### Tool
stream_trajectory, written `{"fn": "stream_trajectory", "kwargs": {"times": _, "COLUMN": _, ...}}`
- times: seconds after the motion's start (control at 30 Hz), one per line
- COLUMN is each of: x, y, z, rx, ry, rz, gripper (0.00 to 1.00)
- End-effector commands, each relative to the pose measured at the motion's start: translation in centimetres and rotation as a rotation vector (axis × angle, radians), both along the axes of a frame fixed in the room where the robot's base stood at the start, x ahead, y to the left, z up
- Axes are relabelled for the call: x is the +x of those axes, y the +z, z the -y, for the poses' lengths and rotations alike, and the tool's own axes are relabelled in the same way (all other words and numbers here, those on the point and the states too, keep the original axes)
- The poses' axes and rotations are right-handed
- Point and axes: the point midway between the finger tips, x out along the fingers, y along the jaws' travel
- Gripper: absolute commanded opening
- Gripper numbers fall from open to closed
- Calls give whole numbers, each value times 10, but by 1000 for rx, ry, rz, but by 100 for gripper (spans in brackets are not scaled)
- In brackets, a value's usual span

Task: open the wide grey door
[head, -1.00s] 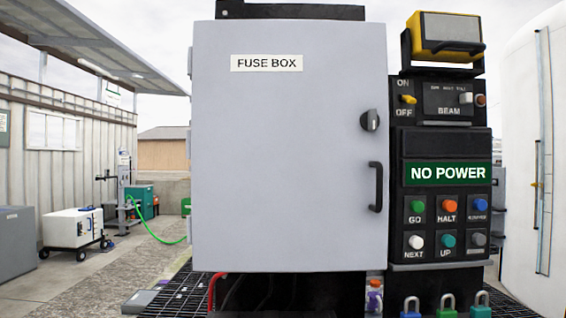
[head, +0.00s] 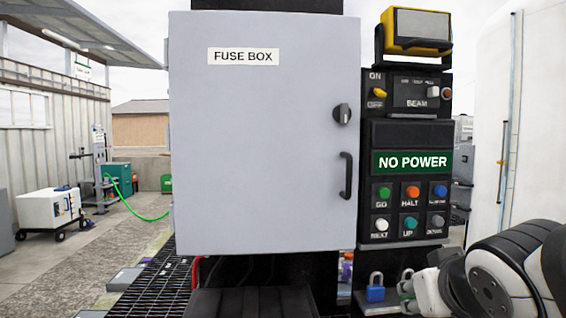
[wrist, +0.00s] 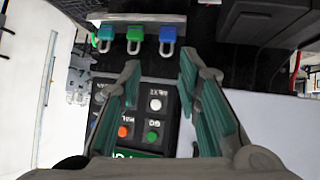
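The wide grey door (head: 260,150) labelled FUSE BOX is shut in the head view. Near its right edge it has a dark turn knob (head: 342,114) and, lower, a black upright bar handle (head: 346,175). In the wrist view, which is upside down, a pale surface that looks like the door (wrist: 275,125) is at the right. My gripper (wrist: 158,62) is open there, with nothing between its teal-padded fingers, facing the button panel. In the head view my arm is at the lower right, apart from the handle; its fingers are not clear there.
The black control panel (head: 410,163) with buttons and a NO POWER sign stands right of the door. A yellow lamp (head: 416,30) is on top. A dark grating (head: 160,285) lies below. Open space is at the left.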

Motion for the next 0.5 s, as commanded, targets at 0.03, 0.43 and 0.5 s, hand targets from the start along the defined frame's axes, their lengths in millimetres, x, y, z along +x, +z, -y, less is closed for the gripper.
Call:
{"fn": "stream_trajectory", "kwargs": {"times": 0.03, "x": 9, "y": 19, "z": 5, "rx": -11, "ry": 8, "rz": 62, "gripper": 31}}
{"fn": "stream_trajectory", "kwargs": {"times": 0.43, "x": 58, "y": 127, "z": -16, "rx": 60, "ry": 266, "rz": 534, "gripper": 31}}
{"fn": "stream_trajectory", "kwargs": {"times": 0.5, "x": 57, "y": 137, "z": -23, "rx": 88, "ry": 311, "rz": 582, "gripper": 31}}
